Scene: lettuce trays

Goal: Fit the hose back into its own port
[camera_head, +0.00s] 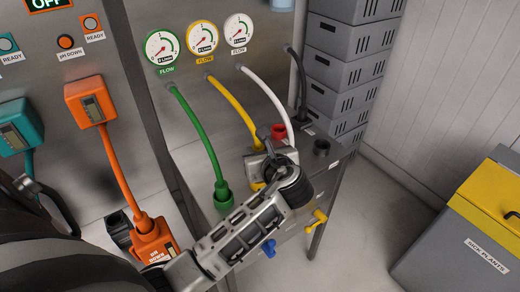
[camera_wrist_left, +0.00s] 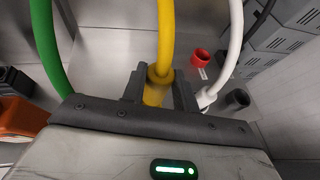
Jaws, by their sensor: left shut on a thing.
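The yellow hose (camera_head: 233,106) runs from the wall panel down to my left gripper (camera_head: 264,150). In the left wrist view the gripper (camera_wrist_left: 158,92) is shut on the yellow hose (camera_wrist_left: 165,40) near its lower end. A bit of yellow (camera_head: 257,186) shows under the gripper; whether it is the hose end or a port is unclear. The green hose (camera_head: 196,128) stands in a green port (camera_head: 223,197). The white hose (camera_head: 268,92) goes down behind the gripper, its end hidden. A red port (camera_head: 278,132) and a black port (camera_head: 321,148) look empty. My right gripper is out of view.
The black hose (camera_head: 299,75) hangs at the right of the panel. Grey crates (camera_head: 340,75) are stacked behind the bench. An orange meter (camera_head: 90,100) and its plug (camera_head: 153,240) are at the left. A yellow-lidded bin (camera_head: 480,205) stands right, with clear floor before it.

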